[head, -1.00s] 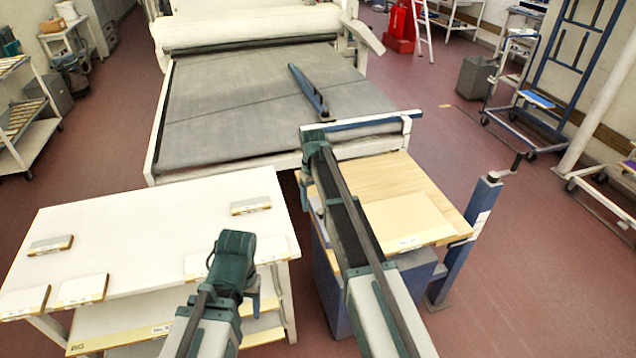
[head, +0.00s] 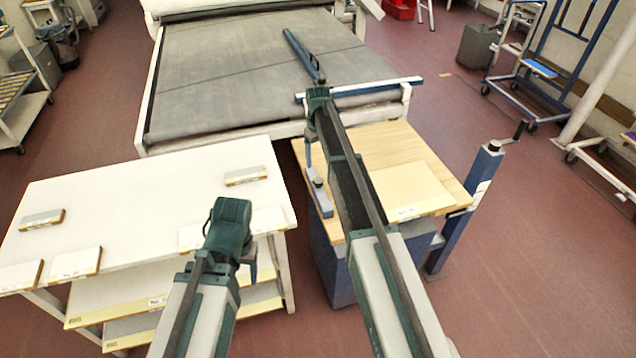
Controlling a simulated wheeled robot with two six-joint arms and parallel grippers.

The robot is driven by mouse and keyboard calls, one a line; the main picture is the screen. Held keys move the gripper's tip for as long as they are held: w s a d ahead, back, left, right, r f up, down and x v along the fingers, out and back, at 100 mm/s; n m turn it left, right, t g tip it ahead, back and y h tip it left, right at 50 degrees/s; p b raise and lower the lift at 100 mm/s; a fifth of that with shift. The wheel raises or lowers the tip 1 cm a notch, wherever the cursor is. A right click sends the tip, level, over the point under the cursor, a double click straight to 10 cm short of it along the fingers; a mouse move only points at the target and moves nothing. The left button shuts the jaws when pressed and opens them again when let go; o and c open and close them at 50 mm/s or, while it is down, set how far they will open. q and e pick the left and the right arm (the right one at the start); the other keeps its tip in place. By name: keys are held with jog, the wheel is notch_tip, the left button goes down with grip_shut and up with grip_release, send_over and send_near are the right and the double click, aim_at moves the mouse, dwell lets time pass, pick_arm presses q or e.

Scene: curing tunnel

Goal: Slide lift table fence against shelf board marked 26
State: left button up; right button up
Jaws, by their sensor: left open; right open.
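The lift table has a light wooden top (head: 375,145) on a blue base and stands right of the white table. A tan board (head: 412,188) with a small label lies on its top; I cannot read the number. A blue bar with a knob (head: 319,197), which looks like the fence, lies along the top's left edge, partly hidden by my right arm. My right gripper (head: 308,152) is open and points down above the bar's far end; I cannot tell whether it touches. My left gripper (head: 248,264) is open at the white table's front right, holding nothing visible.
The white table (head: 130,200) carries several pale boards. A grey conveyor (head: 235,80) with a blue guide bar (head: 303,54) lies beyond both tables. A blue crank post (head: 482,185) stands at the lift table's right.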

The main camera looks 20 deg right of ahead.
aim_at(318, 180)
notch_tip(318, 180, down, 10)
jog(key=b, duration=0.8)
jog(key=shift+r, duration=0.15)
jog(key=shift+r, duration=0.1)
grip_shut()
dwell(0.8)
